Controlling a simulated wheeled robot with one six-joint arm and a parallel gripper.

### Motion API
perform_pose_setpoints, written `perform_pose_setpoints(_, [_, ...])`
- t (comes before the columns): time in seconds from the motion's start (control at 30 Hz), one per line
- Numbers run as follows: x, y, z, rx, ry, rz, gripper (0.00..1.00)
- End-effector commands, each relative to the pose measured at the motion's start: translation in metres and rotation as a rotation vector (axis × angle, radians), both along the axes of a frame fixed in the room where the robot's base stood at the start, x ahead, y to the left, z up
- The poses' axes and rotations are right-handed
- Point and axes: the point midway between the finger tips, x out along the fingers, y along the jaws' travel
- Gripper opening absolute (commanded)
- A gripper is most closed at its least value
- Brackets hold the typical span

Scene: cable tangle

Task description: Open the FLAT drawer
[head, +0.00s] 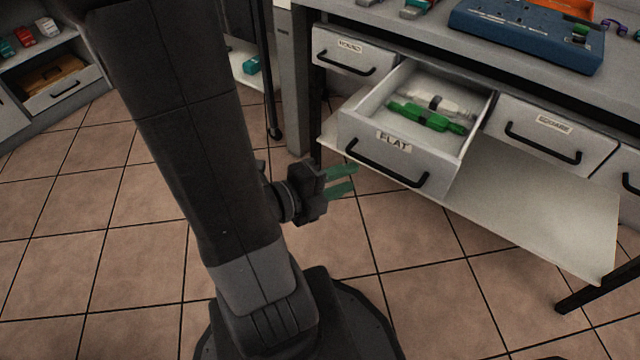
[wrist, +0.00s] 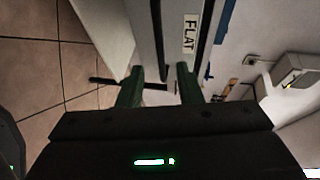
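The FLAT drawer (head: 365,150) is pulled well out of the bench in the head view, with its inside showing. Its label reads FLAT, and it also shows in the wrist view (wrist: 175,30). The black bar handle (head: 386,163) runs across its front below the label; in the wrist view the handle (wrist: 156,30) lines up with the space between my fingers. My gripper (head: 354,179) has its green fingers apart, with nothing held. In the head view it is just below and left of the handle's left end. I cannot tell whether the fingers touch the handle.
A green object (head: 427,117) and a pale object (head: 440,102) lie in the drawer. Closed drawers flank it on the left (head: 345,53) and right (head: 545,135). A white shelf (head: 550,215) lies below. Tiled floor (head: 400,260) is free around my base.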

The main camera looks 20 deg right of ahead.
Motion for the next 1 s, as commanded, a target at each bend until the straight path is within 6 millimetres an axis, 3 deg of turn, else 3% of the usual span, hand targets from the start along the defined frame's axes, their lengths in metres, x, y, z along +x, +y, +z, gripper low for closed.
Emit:
perform_pose_setpoints(0.5, [-0.008, 0.04, 0.008, 0.0, 0.0, 0.003, 0.32])
perform_pose_setpoints(1.0, [-0.01, 0.045, 0.009, 0.001, 0.001, 0.0, 0.32])
